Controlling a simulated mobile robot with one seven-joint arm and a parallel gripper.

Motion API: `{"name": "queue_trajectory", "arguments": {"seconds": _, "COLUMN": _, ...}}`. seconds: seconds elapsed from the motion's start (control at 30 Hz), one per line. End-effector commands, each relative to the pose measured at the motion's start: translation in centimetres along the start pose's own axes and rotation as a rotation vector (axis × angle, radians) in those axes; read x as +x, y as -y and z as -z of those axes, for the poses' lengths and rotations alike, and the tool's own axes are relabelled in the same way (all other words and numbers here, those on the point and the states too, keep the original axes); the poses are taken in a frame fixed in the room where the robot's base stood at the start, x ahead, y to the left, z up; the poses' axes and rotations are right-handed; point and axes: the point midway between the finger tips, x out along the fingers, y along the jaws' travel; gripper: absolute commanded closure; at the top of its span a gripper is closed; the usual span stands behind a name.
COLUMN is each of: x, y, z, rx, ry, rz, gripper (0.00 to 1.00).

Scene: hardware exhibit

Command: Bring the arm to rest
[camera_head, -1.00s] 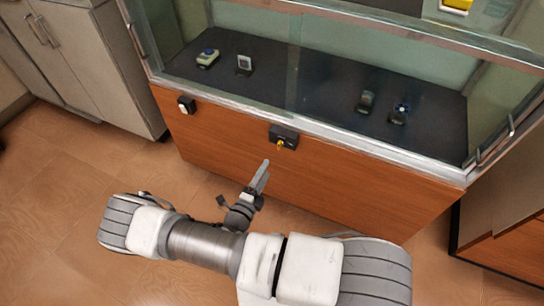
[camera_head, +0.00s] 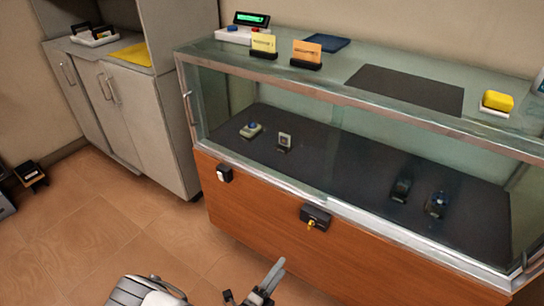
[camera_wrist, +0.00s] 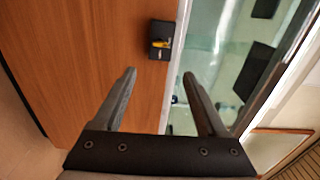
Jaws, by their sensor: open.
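My gripper (camera_wrist: 159,76) is open and empty, its two fingers spread apart in the wrist view. In the head view my gripper (camera_head: 275,272) is at the bottom edge, in front of the case's wooden front panel (camera_head: 255,215); most of my arm is out of frame. A black lock box (camera_head: 315,217) with a yellow key-like piece is on the panel above and right of my gripper. This box also shows in the wrist view (camera_wrist: 160,33), beyond the fingertips and apart from them.
The glass display case (camera_head: 330,190) holds several small devices. A white-and-black fitting (camera_head: 224,173) is on its front at left. Card holders (camera_head: 263,44) and a yellow block (camera_head: 497,101) stand on top. A grey cabinet (camera_head: 130,110) stands at left.

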Motion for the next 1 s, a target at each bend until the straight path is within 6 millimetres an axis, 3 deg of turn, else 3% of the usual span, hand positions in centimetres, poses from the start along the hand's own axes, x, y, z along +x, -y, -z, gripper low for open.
{"name": "queue_trajectory", "arguments": {"seconds": 0.13, "x": 0.1, "y": 0.4, "z": -0.1, "rx": 0.024, "ry": -0.019, "rz": -0.005, "gripper": 0.25}}
{"name": "queue_trajectory", "arguments": {"seconds": 0.27, "x": 0.4, "y": 2.3, "z": -0.1, "rx": 0.133, "ry": -0.108, "rz": -0.028, "gripper": 0.25}}
{"name": "queue_trajectory", "arguments": {"seconds": 0.63, "x": 2.0, "y": 11.1, "z": 1.7, "rx": 0.687, "ry": -0.562, "rz": -0.078, "gripper": 0.25}}
{"name": "queue_trajectory", "arguments": {"seconds": 1.0, "x": 2.6, "y": 19.2, "z": 5.0, "rx": 1.246, "ry": -1.017, "rz": -0.033, "gripper": 0.25}}
